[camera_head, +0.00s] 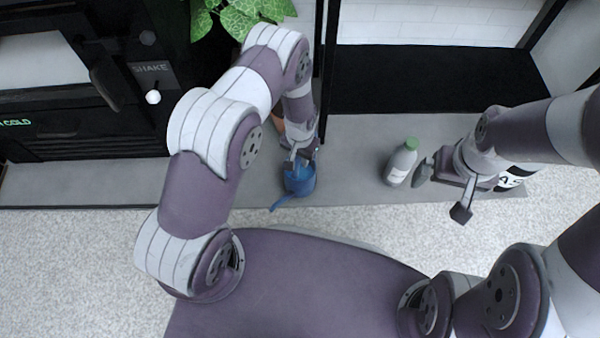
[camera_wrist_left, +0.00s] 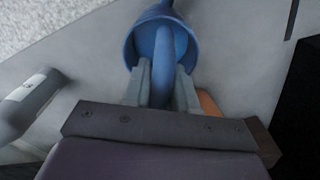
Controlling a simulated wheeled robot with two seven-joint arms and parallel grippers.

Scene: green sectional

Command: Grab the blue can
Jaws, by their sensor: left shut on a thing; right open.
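The blue can (camera_head: 300,180) is a small watering can with a spout, on the grey counter in the middle of the head view. My left gripper (camera_head: 301,157) is at the can's back side, shut on its handle. In the left wrist view, the can (camera_wrist_left: 143,38) shows its open top, and the blue handle runs between the two fingers of my left gripper (camera_wrist_left: 162,88). My right gripper (camera_head: 442,192) is open and empty, further right over the counter's front edge. Whether the can's base touches the counter is hard to tell.
A grey bottle with a green cap (camera_head: 401,163) stands between the can and my right gripper. A black-and-white item (camera_head: 512,178) is partly hidden behind that gripper. An orange object (camera_wrist_left: 208,104) is close behind the left fingers. A leafy plant (camera_head: 245,14) is at the back.

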